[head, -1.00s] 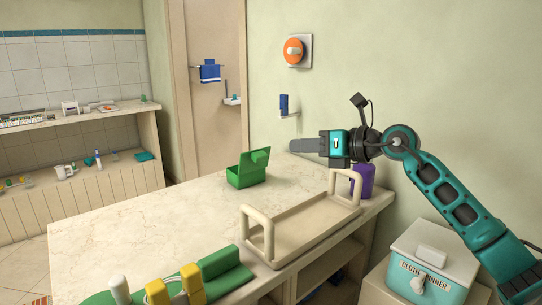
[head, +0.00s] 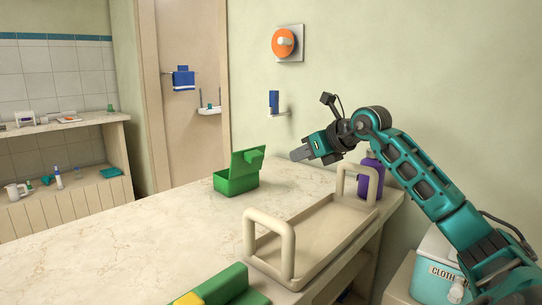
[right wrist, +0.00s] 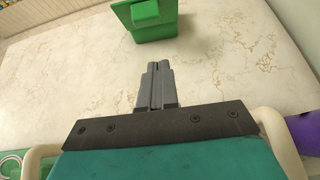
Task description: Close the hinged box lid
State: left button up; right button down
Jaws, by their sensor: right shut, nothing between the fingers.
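The green hinged box (head: 236,181) stands on the marble counter with its lid (head: 249,161) raised, a green block-like knob on the lid's outer face. In the right wrist view the box (right wrist: 153,35) shows at the top, beyond my fingertips, with the lid's knob (right wrist: 145,10) facing me. My right gripper (head: 296,154) is shut and empty, in the air to the right of the box and apart from it. In the right wrist view its two fingers (right wrist: 157,70) lie together, pointing toward the box. My left gripper is not in view.
A beige tray with two upright handles (head: 312,235) stands on the counter in front of the box. A purple bottle (head: 371,172) stands behind its right handle. The counter left of the box (head: 140,235) is clear. A green holder (head: 220,288) is at the front edge.

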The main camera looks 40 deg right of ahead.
send_near(263, 158)
notch_tip(263, 158, down, 4)
jog(key=w, duration=0.2)
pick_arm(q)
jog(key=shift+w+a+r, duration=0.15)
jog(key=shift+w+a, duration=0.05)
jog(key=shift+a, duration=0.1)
pick_arm(e)
jog(key=shift+w+a+r, duration=0.1)
jog(key=shift+w+r, duration=0.15)
jog(key=shift+w, duration=0.5)
jog(key=shift+w+r, duration=0.2)
jog(key=shift+w, duration=0.6)
pick_arm(q)
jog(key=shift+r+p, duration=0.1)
jog(key=shift+p, duration=0.25)
